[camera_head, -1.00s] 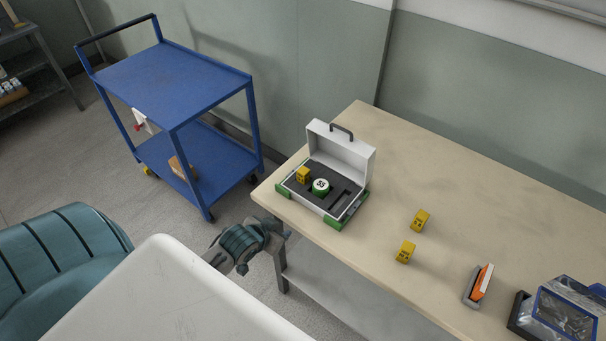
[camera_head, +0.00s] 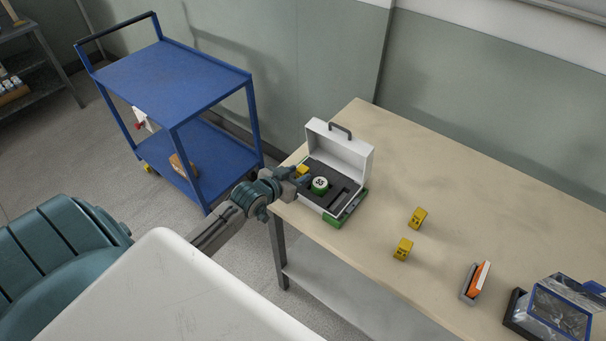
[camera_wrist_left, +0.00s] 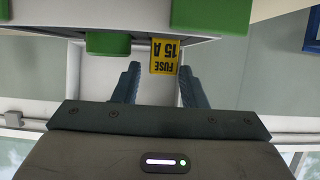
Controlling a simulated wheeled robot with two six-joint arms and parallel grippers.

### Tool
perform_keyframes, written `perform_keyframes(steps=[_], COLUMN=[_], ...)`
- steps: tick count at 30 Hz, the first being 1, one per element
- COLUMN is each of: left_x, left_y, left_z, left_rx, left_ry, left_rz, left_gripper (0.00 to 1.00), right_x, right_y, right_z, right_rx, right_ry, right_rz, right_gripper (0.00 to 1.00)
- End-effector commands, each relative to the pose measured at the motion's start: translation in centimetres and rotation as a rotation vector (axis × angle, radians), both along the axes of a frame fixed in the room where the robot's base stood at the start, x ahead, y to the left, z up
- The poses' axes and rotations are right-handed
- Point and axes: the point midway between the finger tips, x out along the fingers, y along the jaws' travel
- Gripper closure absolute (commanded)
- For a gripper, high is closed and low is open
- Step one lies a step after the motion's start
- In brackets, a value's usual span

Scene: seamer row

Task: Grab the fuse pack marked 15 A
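The fuse pack marked 15 A is a small yellow block (camera_wrist_left: 164,55) in the left wrist view, its label upside down. In the head view it is the yellow block (camera_head: 301,169) at the left end of the open case (camera_head: 336,205), partly hidden by my gripper. My left gripper (camera_head: 303,177) is at the case's left side; in the wrist view its two fingers (camera_wrist_left: 158,84) are apart, with the pack between and just beyond their tips. It appears not gripped. My right gripper is not in view.
A round green-and-white item marked 55 (camera_head: 319,186) sits in the case's dark foam. Two more yellow blocks (camera_head: 417,217) (camera_head: 403,249) stand on the table (camera_head: 480,210). An orange-and-grey item (camera_head: 475,283) and a blue-grey bin (camera_head: 556,312) are at right. A blue cart (camera_head: 175,85) stands at left.

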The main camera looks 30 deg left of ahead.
Motion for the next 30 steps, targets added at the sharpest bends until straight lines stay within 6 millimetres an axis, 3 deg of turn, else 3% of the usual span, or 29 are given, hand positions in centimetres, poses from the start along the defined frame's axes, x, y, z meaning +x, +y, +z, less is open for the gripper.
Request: perform_keyframes(steps=[15, 24, 30], left_x=[4.9, 5.2, 5.2], left_y=[-0.1, -0.1, -0.1], left_z=[-1.8, -2.1, -2.1], left_rx=[-0.001, 0.001, 0.001], left_ry=[0.002, 0.002, 0.002], left_rz=[0.002, 0.001, 0.001], left_gripper=[0.62, 0.62, 0.95], right_x=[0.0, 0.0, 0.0], right_y=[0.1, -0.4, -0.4], right_z=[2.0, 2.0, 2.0], right_rx=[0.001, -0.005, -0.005], right_ry=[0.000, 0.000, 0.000], right_rz=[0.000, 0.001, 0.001], right_gripper=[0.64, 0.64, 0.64])
